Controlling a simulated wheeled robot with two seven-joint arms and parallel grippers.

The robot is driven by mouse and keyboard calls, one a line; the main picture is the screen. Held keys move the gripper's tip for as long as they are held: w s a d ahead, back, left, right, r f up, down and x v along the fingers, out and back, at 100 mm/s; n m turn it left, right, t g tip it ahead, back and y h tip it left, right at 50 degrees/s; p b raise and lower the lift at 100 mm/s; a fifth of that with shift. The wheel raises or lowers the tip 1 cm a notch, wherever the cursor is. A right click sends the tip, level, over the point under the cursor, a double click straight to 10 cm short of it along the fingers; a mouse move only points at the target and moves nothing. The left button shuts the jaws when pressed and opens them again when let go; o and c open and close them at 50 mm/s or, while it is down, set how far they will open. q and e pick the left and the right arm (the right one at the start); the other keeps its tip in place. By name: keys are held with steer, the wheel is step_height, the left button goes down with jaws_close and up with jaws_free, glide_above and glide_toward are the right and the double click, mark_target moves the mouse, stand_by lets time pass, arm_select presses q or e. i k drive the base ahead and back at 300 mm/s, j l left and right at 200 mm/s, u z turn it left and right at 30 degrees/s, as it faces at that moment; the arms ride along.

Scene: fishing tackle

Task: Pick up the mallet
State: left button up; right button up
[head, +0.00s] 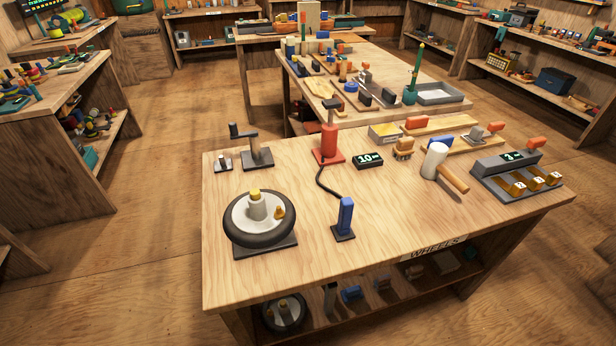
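A mallet lies on the front wooden table, right of its middle. Its pale cylindrical head (434,161) stands up on the left, and its brown wooden handle (454,179) slants down to the right. Nothing holds it. Neither of my grippers shows in the head view.
On the same table (350,265) are a black wheel (257,217), a red pump (328,140), a blue upright piece (346,215), a digital display (368,160) and a grey box with brass blocks (507,174) close right of the mallet. The table's front middle is clear.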

mark_target(432, 166)
steer(key=l+u, duration=0.3)
steer(key=l, duration=0.55)
steer(key=l+u, duration=0.25)
steer(key=l, duration=0.65)
